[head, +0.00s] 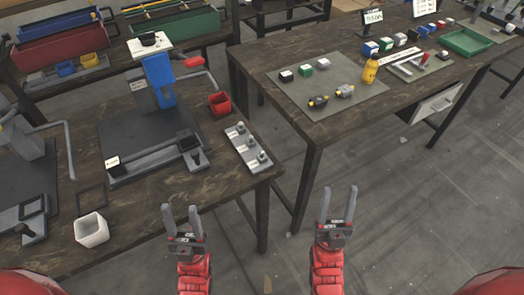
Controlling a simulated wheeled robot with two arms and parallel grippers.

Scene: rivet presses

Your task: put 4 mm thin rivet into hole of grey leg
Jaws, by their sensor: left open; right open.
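A rivet press (159,80) with a blue body and white top stands on the left table. A long grey bar (150,157) lies across the front of its dark base; it may be the grey leg, but no hole can be made out. A grey strip (247,147) with several small labelled pegs or holders lies right of the press. No 4 mm rivet can be told apart at this size. My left gripper (181,212) is open and empty before the left table's front edge. My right gripper (338,195) is open and empty over the floor gap between the tables.
A red cup (219,104) stands near the press and a white container (91,229) near the left table's front. The right table (300,110) holds a grey mat with small blocks, a yellow bottle (370,70) and a green tray (466,41). Floor between tables is clear.

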